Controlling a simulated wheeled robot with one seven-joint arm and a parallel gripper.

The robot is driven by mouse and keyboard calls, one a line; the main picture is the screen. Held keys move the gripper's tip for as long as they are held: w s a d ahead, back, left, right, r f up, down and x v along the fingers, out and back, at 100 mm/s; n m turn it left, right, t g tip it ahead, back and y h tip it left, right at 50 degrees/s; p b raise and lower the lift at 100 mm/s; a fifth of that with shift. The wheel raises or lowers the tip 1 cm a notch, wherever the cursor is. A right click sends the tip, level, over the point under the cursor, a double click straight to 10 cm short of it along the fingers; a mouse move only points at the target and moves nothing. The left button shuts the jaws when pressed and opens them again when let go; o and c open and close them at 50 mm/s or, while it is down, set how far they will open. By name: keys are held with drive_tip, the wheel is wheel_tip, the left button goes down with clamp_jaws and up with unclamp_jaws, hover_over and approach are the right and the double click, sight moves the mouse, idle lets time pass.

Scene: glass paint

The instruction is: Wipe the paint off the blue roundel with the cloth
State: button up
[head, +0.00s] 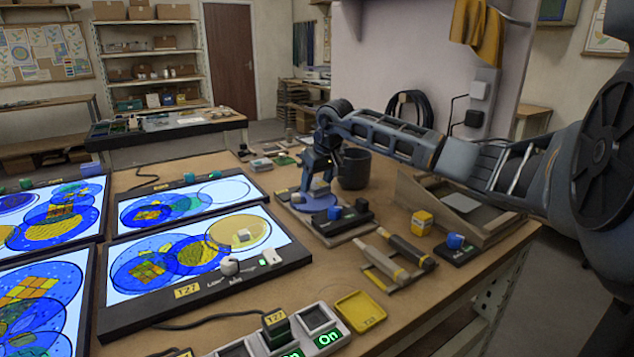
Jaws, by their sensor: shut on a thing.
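My gripper (309,190) points down over the middle of the bench, at the end of my arm reaching in from the right. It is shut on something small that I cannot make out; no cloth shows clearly. Just below it a plain blue disc (316,204) lies flat on a dark-edged board (283,196). A small pale patch shows at its left edge. Whether the held thing touches the disc, and whether paint is on it, I cannot tell. More blue roundels with yellow marks (140,278) lie on the lit panel (280,238) to the left.
A dark cup (354,169) stands just right of my gripper. A black block (342,219), rollers (404,250), a yellow jar (421,222) and a wooden stand (445,205) crowd the right side. A yellow tray (360,310) and a switch box (290,335) stand in front.

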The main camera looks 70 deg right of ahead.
drive_tip(key=shift+f+b, duration=0.25)
drive_tip(key=shift+b, duration=0.05)
idle(0.5)
